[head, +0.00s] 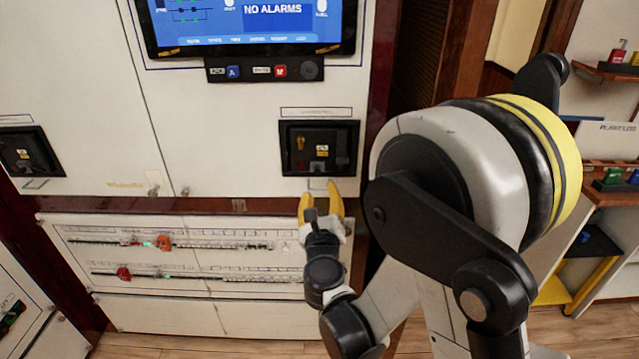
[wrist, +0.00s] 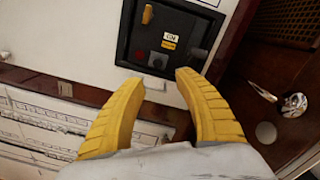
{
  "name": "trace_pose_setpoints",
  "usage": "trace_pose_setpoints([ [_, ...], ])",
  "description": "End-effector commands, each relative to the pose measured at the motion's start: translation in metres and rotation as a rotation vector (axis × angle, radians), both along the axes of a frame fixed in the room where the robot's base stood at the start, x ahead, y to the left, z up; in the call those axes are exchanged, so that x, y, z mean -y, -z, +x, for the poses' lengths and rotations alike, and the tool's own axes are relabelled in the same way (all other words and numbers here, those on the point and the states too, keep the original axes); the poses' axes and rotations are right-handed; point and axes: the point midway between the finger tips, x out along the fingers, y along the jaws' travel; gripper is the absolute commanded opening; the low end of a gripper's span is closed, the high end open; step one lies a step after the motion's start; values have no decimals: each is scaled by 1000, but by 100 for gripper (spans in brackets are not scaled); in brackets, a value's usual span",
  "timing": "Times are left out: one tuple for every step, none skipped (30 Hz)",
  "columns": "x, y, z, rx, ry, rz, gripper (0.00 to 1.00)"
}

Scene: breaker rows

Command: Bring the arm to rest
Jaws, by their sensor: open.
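My gripper (head: 321,203) has yellow fingers spread apart with nothing between them. In the head view it is in front of the cabinet, just below a black recessed panel (head: 320,148). In the wrist view my open gripper (wrist: 158,95) points toward the same black panel (wrist: 165,40). That panel carries an orange handle, small labels and knobs. My arm is bent and extends from the right of the head view toward the cabinet.
Two breaker rows (head: 165,258) with red and orange pieces run along the lower cabinet. A screen (head: 250,25) reads "NO ALARMS" above. Another black panel (head: 28,152) is at the left. A shelf unit (head: 600,220) stands at the right. Wooden floor (head: 190,346) shows below.

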Motion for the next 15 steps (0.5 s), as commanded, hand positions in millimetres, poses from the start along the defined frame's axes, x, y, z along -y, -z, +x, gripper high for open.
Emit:
trace_pose_setpoints([
  [0,0,-5,0,0,0,39],
  [0,0,-7,0,0,0,39],
  [0,0,-9,0,0,0,39],
  [0,0,-11,0,0,0,39],
  [0,0,-11,0,0,0,39],
  [0,0,-12,0,0,0,39],
  [0,0,-12,0,0,0,39],
  [0,0,-12,0,0,0,39],
  [0,0,-12,0,0,0,39],
  [0,0,-12,0,0,0,39],
  [0,0,-12,0,0,0,39],
  [0,0,-12,0,0,0,39],
  [1,0,-11,0,1,3,39],
  [2,-1,-11,-3,4,12,39],
  [5,-3,-11,-8,11,37,39],
])
